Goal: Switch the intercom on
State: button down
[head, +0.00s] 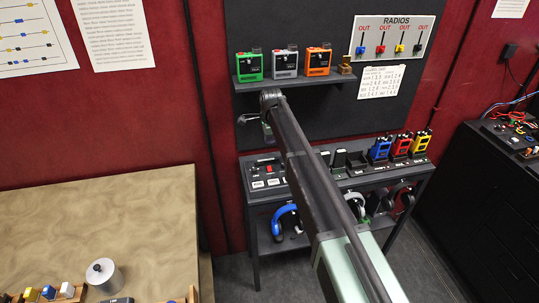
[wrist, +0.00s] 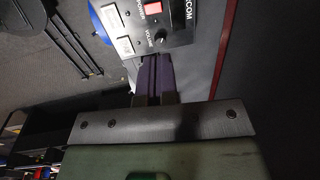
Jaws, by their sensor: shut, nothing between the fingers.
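The intercom panel (wrist: 185,17), a grey box lettered "...COM", is at the top of the wrist view. It carries a red power switch (wrist: 152,7) and a black volume knob (wrist: 159,38). In the head view the intercom (head: 268,172) sits at the left end of the rear desk, below my arm's end. My gripper (wrist: 154,60) is shut and empty, its fingertips near the panel's edge by the volume knob. I cannot tell whether they touch the panel. In the head view my gripper's fingertips are hard to make out. The switch's position is unclear.
A shelf (head: 300,77) with green, white and orange boxes is above the desk. Blue, red and yellow radios (head: 400,147) stand on the desk's right part. Headphones (head: 285,222) hang below. A tan table (head: 100,220) is at the left, a black cabinet (head: 480,200) at the right.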

aim_at(269, 169)
jog(key=f+b, duration=0.4)
jog(key=w+f+b, duration=0.1)
jog(key=f+b, duration=0.9)
jog(key=shift+w+a, duration=0.25)
jog(key=shift+w, duration=0.05)
jog(key=shift+f+b, duration=0.3)
jog(key=shift+r, duration=0.25)
jog(key=shift+s, duration=0.15)
jog(key=shift+s+d+p, duration=0.2)
jog(key=shift+s+p, duration=0.1)
jog(key=shift+s, duration=0.3)
jog(key=shift+r, duration=0.1)
